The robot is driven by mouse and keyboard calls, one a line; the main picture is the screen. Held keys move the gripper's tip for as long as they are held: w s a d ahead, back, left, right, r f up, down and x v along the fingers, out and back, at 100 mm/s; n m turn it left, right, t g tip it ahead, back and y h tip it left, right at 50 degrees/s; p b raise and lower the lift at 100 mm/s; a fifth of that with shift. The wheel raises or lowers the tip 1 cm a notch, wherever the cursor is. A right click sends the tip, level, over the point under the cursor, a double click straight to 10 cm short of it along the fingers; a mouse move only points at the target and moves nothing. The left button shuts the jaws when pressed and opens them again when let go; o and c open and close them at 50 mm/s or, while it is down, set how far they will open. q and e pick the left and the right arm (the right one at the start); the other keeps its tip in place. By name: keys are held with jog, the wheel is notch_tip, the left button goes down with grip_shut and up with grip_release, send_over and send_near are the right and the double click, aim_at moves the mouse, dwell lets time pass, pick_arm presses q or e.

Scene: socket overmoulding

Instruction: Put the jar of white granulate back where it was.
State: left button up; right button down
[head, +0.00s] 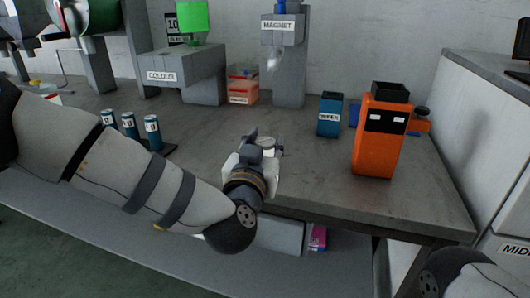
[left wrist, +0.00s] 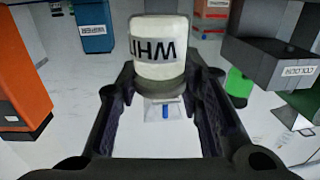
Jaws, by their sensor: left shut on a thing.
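My left gripper (head: 261,147) is over the front part of the grey bench and is shut on a white jar (head: 267,141). In the head view the gripper and wrist hide most of the jar. In the left wrist view the jar (left wrist: 160,38) stands between the two fingers of the left gripper (left wrist: 160,78), with black letters, partly cut off, on its white side. I cannot tell whether its base touches the bench (head: 315,165). My right gripper is not in view.
To the right stand a blue container (head: 329,115) and an orange machine (head: 381,138). Labelled blue cylinders (head: 130,125) stand left of the gripper, beyond my arm. Behind are the COLOUR block (head: 190,68), a red box (head: 242,85) and the MAGNET stand (head: 288,75). The bench between gripper and orange machine is clear.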

pick_arm(q)
jog(key=shift+f, duration=0.65)
jog(key=shift+f, duration=0.1)
jog(key=shift+f, duration=0.15)
jog(key=o, duration=1.2)
jog(key=shift+c, duration=0.2)
